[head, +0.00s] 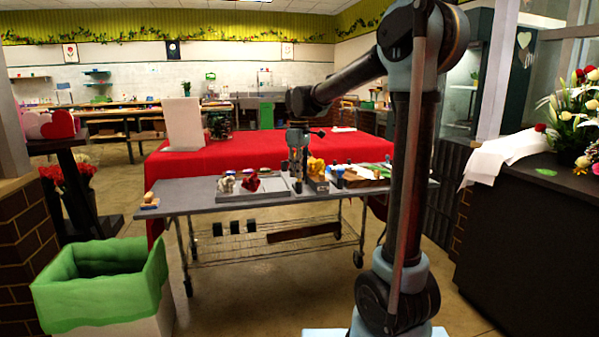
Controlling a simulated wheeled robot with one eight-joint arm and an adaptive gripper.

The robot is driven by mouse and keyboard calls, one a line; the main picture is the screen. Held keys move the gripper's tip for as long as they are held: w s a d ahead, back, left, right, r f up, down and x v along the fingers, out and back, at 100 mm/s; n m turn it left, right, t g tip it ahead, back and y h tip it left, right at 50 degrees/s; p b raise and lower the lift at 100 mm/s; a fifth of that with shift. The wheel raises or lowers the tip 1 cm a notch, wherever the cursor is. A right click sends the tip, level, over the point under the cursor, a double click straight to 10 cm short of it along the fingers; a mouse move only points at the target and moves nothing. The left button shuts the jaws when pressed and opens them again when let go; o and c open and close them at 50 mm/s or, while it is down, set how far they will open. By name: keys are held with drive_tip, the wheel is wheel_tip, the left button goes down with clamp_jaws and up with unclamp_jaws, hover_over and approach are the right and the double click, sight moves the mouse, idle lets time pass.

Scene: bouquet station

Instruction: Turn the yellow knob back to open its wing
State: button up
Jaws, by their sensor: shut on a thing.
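My gripper (298,172) points straight down over the grey table, near its middle. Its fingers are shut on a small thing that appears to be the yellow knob. The fingers cover it, and its colour and turn cannot be made out at this size. A yellow lump (316,168) sits in a small tray just right of the fingers. I cannot make out a separate wing or whether it is open.
The grey table (180,199) also holds a tray with a whitish lump (226,183) and a red one (250,182). Small dark and wooden pieces crowd its right side. A red-covered table (240,152) stands behind. A green-lined bin (100,300) is at front left.

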drive_tip(key=shift+w+d, duration=0.1)
drive_tip(key=shift+w, duration=0.05)
drive_tip(key=o, duration=1.1)
drive_tip(key=shift+r, duration=0.3)
wheel_tip(320, 180, up, 11)
drive_tip(key=shift+r, duration=0.1)
